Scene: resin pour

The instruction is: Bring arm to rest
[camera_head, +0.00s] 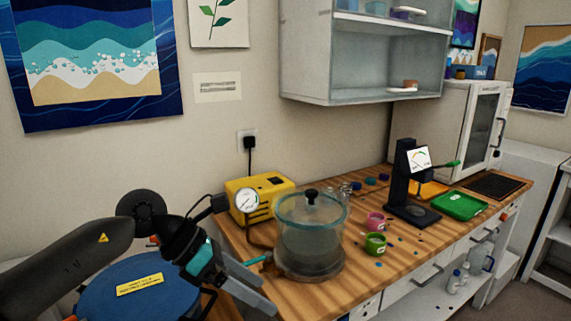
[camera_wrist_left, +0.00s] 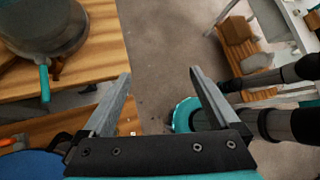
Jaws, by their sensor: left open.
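My left arm comes in from the left in the head view. Its gripper (camera_head: 258,287) is beside the near left edge of the wooden bench, close to the glass vacuum chamber. The gripper is empty. The vacuum chamber (camera_head: 308,235) with its black-knobbed lid stands on the bench, and its base shows at the upper left of the wrist view (camera_wrist_left: 42,30). My right gripper is not seen in either view.
A yellow pump (camera_head: 258,192) with a gauge stands behind the chamber. Pink (camera_head: 375,222) and green (camera_head: 375,244) cups, a black stand (camera_head: 407,180) and a green tray (camera_head: 460,206) are farther right. A blue round-topped drum (camera_head: 130,298) is below my left arm. A cabinet (camera_head: 350,60) hangs above.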

